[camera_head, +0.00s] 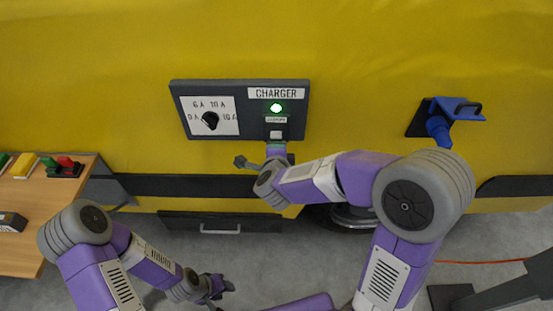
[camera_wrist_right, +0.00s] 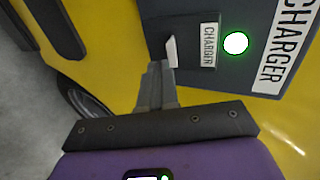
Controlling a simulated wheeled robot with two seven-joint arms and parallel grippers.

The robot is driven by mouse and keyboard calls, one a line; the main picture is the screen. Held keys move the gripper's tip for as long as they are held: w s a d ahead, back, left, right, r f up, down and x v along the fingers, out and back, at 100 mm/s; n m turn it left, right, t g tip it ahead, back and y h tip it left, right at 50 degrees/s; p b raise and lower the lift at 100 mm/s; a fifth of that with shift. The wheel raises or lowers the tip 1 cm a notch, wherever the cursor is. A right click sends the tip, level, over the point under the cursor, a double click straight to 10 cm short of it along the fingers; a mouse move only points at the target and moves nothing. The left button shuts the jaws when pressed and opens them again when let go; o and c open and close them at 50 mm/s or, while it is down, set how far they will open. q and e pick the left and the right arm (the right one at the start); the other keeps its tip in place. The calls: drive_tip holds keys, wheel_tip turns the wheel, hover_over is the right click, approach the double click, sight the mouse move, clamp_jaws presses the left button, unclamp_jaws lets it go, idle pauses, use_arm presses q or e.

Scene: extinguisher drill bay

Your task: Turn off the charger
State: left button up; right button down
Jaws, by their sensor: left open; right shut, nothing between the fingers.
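The dark charger panel (camera_head: 253,127) is on the yellow wall, with a lit green lamp (camera_head: 276,108) under the CHARGER label. The lamp also glows in the right wrist view (camera_wrist_right: 236,43). Below it is a small white switch (camera_head: 276,135), which stands out tilted in the right wrist view (camera_wrist_right: 172,51). A black dial knob (camera_head: 210,120) sits on the white scale at the left. My right gripper (camera_head: 276,148) is shut and empty, its tips (camera_wrist_right: 160,68) right by the switch's lower end; I cannot tell whether they touch. My left gripper (camera_head: 224,288) is open, low and away from the panel.
A blue holder (camera_head: 457,108) with a blue plug is on the wall at right. A wooden table (camera_head: 30,195) at left carries green, yellow and red items and a dark box (camera_head: 12,222). A dark stand (camera_head: 500,290) and an orange cable lie at lower right.

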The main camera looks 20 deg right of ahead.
sight(277, 139)
use_arm(q)
drive_tip(key=shift+f+b, duration=0.35)
drive_tip(key=shift+f, duration=0.1)
use_arm(e)
drive_tip(key=shift+x, duration=2.3)
use_arm(q)
drive_tip(key=shift+f, duration=0.15)
